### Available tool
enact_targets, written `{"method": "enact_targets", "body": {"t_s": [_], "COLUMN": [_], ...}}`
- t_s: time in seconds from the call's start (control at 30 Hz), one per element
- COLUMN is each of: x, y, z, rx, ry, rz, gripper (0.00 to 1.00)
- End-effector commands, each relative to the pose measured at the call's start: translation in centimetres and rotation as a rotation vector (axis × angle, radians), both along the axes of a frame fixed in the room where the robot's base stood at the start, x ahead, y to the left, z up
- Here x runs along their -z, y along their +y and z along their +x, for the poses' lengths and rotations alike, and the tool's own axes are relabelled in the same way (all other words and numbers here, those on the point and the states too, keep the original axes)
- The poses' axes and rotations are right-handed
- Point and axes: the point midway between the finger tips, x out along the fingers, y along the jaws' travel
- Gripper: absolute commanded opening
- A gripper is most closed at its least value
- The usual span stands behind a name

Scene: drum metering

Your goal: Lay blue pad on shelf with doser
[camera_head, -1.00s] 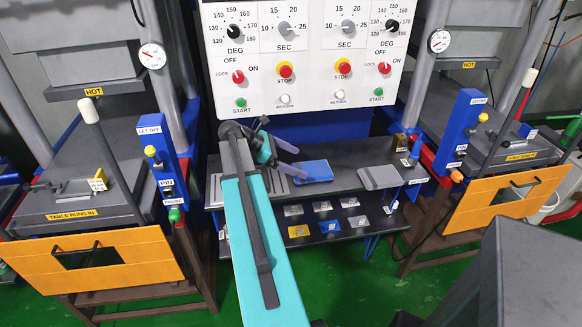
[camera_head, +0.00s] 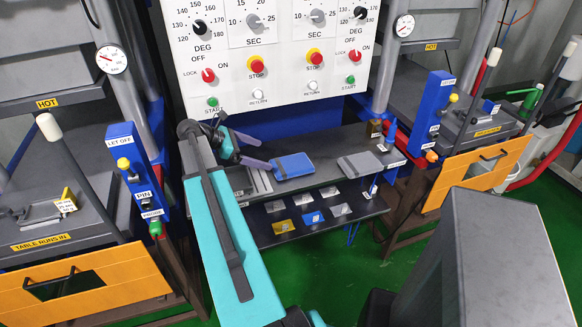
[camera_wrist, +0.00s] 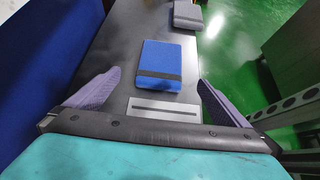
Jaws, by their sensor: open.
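The blue pad (camera_head: 293,165), with a dark band across it, lies flat on the dark upper shelf (camera_head: 328,178) below the control panel. It also shows ahead of my gripper in the wrist view (camera_wrist: 162,58). My gripper (camera_head: 268,154) is open and empty, just left of the pad in the head view. In the wrist view its two purple-grey fingers (camera_wrist: 160,76) spread wider than the pad, with the pad between and beyond the tips. I cannot tell which item is the doser.
A grey pad (camera_head: 360,163) lies to the right on the upper shelf. A small brass-coloured block (camera_head: 374,128) stands at the shelf's back right. Several small plates lie on the lower shelf (camera_head: 265,238). Presses with orange front panels (camera_head: 75,285) flank the shelves.

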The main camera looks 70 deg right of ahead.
Motion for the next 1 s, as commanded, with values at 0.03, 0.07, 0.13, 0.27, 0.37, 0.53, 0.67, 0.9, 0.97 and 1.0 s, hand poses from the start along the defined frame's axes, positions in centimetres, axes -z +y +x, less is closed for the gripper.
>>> {"method": "enact_targets", "body": {"t_s": [0.03, 0.07, 0.13, 0.27, 0.37, 0.53, 0.67, 0.9, 0.97, 1.0], "x": [0.2, 0.4, 1.0, 2.0, 2.8, 3.9, 4.4, 4.4, 4.4, 4.4], "y": [-0.3, -0.4, -0.9, -1.9, -2.6, -3.7, -4.0, -4.1, -4.1, -4.1], "z": [-0.4, -0.6, -1.3, -2.4, -3.4, -4.6, -5.0, -5.0, -5.0, -5.1], "rx": [0.002, 0.002, 0.003, 0.002, 0.003, 0.003, 0.001, 0.001, 0.001, 0.001], "ry": [0.001, 0.001, 0.002, 0.002, 0.002, 0.001, 0.000, 0.000, 0.000, 0.000], "rz": [0.001, 0.001, 0.002, 0.002, 0.002, 0.002, 0.000, 0.000, 0.000, 0.000], "gripper": [1.00, 1.00, 1.00, 1.00, 1.00, 1.00, 1.00, 1.00, 1.00, 1.00]}}
